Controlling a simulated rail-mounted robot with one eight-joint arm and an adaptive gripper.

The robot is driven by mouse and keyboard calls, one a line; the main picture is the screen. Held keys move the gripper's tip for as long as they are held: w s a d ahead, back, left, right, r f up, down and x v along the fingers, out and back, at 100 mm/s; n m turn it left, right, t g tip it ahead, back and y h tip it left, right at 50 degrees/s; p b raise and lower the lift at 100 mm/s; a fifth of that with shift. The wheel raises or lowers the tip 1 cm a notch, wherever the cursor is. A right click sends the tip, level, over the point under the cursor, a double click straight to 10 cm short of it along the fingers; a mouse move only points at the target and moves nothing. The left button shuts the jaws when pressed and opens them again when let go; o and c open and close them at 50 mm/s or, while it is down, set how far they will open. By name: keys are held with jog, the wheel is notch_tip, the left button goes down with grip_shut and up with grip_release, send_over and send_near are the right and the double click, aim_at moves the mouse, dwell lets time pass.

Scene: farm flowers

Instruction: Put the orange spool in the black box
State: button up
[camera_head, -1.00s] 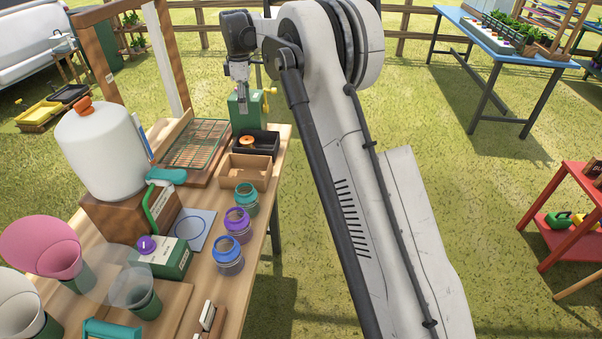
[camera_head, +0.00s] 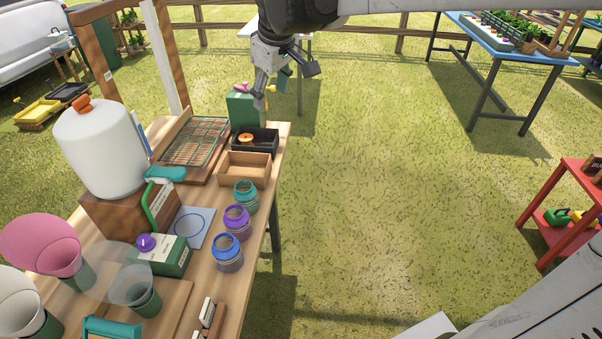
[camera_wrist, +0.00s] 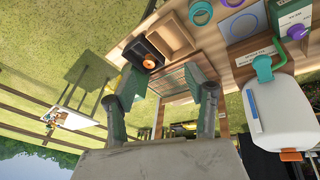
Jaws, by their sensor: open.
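The orange spool (camera_head: 246,139) sits inside the black box (camera_head: 268,142) at the far right corner of the wooden table. In the wrist view the orange spool (camera_wrist: 149,63) also shows inside the black box (camera_wrist: 134,47). My gripper (camera_head: 262,98) is above the table's far end, over or near the green box behind the black box, and apart from the spool. In the wrist view the fingers of my gripper (camera_wrist: 160,100) are spread wide with nothing between them.
A brown open box (camera_head: 245,168) stands in front of the black box. A wire rack (camera_head: 194,141) lies to its left, and a green box (camera_head: 246,110) stands behind. Several jars, including a teal one (camera_head: 246,195), line the table's right edge.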

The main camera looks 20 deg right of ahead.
jog(key=s+f+m+t, duration=0.1)
jog(key=s+f+m, duration=0.2)
jog(key=s, duration=0.8)
jog(key=s+f+m+t, duration=0.2)
jog(key=s+f, duration=0.4)
jog(key=s, duration=0.6)
jog(key=shift+s+d+f+m, duration=0.2)
jog(key=shift+f+m, duration=0.15)
jog(key=shift+m, duration=0.25)
